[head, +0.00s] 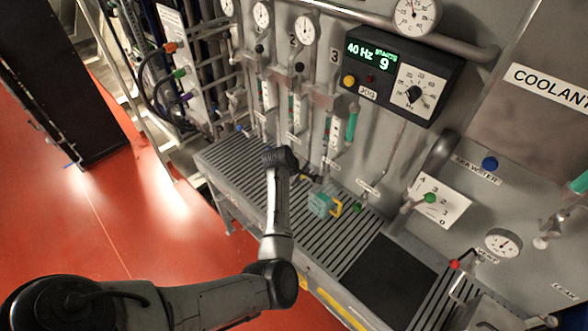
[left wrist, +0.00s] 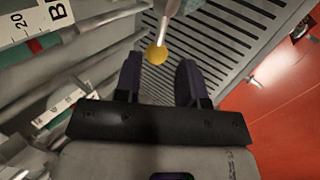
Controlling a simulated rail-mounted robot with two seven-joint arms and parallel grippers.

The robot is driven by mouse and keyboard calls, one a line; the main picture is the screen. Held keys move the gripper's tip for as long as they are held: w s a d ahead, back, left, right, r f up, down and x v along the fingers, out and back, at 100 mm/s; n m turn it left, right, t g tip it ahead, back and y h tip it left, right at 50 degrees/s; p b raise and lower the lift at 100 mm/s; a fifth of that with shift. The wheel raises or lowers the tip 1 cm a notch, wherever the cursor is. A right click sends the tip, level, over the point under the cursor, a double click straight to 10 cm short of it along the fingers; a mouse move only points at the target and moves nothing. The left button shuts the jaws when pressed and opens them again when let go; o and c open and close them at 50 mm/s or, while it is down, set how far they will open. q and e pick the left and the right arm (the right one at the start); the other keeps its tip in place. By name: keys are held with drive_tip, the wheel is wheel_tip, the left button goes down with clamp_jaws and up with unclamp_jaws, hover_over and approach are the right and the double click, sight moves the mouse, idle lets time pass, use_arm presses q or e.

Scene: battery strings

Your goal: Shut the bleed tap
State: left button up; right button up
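A round yellow knob (left wrist: 157,53) on a pale stem shows in the left wrist view, above the slatted bench. I take it for the bleed tap, as a partly cut-off label (left wrist: 57,10) starting with B is nearby. My left gripper (left wrist: 159,62) is open, its two dark fingers apart with the knob at the gap between their tips. I cannot tell whether they touch it. In the head view my left gripper (head: 280,158) is by the foot of the sight tubes, its fingers and the knob hidden. My right gripper is not in view.
The slatted bench (head: 222,160) runs below the panel, with a teal block with a yellow loop (head: 320,204) on it. Sight tubes (head: 334,131), a display box (head: 402,78), a green-knobbed lever (head: 430,198) and a red-knobbed tap (head: 455,264) are along the panel. Red floor is left.

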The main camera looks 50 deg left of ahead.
use_arm(q)
drive_tip(key=shift+v, duration=2.85)
